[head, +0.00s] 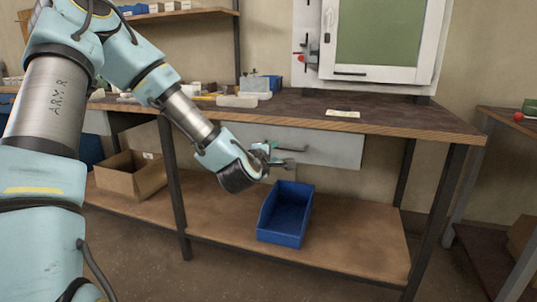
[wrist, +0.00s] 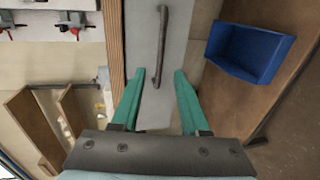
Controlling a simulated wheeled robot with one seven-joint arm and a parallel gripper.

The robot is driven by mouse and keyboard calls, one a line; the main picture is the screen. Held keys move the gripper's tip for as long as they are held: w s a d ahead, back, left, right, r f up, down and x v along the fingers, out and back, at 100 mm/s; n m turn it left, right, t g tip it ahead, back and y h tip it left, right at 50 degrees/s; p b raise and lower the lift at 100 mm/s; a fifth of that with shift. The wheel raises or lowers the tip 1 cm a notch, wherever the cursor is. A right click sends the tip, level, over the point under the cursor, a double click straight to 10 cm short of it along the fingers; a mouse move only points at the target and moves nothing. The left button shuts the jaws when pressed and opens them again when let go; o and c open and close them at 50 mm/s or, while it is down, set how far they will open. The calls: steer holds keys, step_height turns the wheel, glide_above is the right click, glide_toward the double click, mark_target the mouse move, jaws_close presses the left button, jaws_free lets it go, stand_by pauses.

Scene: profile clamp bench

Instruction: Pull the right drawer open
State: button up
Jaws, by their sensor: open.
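The right drawer (head: 335,147) has a plain light grey front under the bench top and looks closed. In the wrist view the drawer front (wrist: 185,50) carries a dark bar handle (wrist: 161,40). My gripper (head: 276,155) is in front of the drawer's left part, and part of the handle area is hidden there in the head view. In the wrist view my gripper (wrist: 158,76) has its two green fingers apart, with one end of the handle showing between the fingertips. I cannot tell whether they touch it. Nothing is held.
A blue bin (head: 285,222) stands on the lower shelf (head: 360,240) just below the gripper. A cardboard box (head: 130,177) is on the shelf at left. The bench top's wooden edge (head: 400,131) overhangs the drawer. A bench leg (head: 174,190) stands left of the gripper.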

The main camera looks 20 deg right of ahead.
mark_target(282, 148)
steer(key=x, duration=0.9)
steer(key=shift+w+d, duration=0.2)
steer(key=shift+d, duration=0.05)
jaws_close()
steer(key=shift+f, duration=0.1)
stand_by(0.9)
